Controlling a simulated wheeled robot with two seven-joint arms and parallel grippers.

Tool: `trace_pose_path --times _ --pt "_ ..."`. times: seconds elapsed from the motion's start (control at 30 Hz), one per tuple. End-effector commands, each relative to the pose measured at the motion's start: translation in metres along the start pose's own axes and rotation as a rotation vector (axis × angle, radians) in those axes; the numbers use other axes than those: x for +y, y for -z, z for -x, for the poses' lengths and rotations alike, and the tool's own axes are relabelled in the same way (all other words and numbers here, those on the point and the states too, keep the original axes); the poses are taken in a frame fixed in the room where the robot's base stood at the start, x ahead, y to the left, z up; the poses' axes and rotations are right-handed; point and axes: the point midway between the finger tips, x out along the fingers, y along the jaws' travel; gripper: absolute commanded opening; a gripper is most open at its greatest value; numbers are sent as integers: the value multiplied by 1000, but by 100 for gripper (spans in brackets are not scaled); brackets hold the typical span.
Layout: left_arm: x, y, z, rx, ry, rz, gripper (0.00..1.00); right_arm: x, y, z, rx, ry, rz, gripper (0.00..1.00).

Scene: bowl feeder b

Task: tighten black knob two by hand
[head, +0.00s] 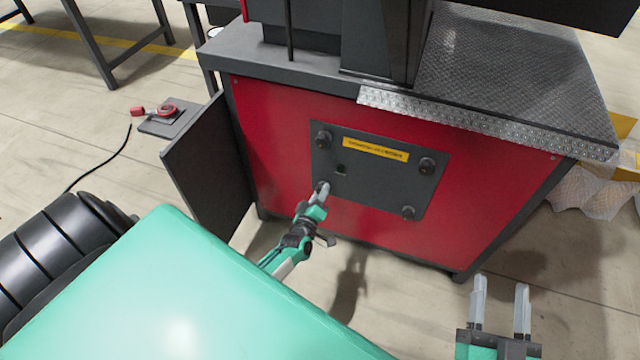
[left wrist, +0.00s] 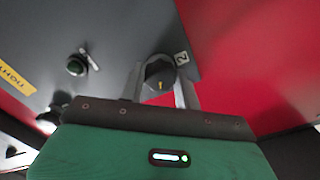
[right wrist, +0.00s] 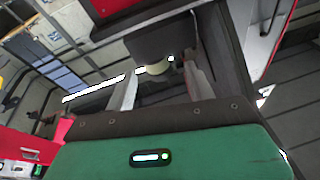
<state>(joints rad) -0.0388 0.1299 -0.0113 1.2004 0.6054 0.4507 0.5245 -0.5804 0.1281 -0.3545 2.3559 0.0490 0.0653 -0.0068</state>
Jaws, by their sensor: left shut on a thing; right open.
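A dark panel (head: 372,150) with a yellow label sits on the red front of the machine. Black knob two (left wrist: 158,74), with a "2" tag (left wrist: 181,58) beside it, shows between my left fingers in the left wrist view. My left gripper (head: 322,188) is shut on this knob at the panel's lower left corner; in the head view the fingers mostly hide it. Other black knobs sit at the upper left (head: 323,140), upper right (head: 427,166) and lower right (head: 408,212) corners. My right gripper (head: 501,285) is open and empty, low at the right, away from the panel.
An open dark door (head: 207,165) stands left of the panel, close to my left arm. A metal tread-plate top (head: 490,75) overhangs the red front. A red item (head: 165,110) lies on a dark plate at the left. The floor before the machine's right side is clear.

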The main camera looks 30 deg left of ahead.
Motion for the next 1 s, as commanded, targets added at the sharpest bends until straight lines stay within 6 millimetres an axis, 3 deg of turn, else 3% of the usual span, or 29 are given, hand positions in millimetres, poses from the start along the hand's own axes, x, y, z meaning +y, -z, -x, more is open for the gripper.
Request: trace_pose_path --times 0.03,0.13,0.43,0.57,1.0 --pt "-1 -3 2 -5 2 1 36 0 0 0 0 0 0 55" --pt "-1 -2 1 -4 2 1 55 0 0 0 0 0 0 55" --pt "0 -1 2 -2 1 1 55 0 0 0 1 0 1 55" --pt "0 0 11 -2 1 2 55 -2 -5 1 -38 1 -5 55" --pt "0 -1 100 -5 4 2 55 -22 -77 45 -454 13 -67 55"
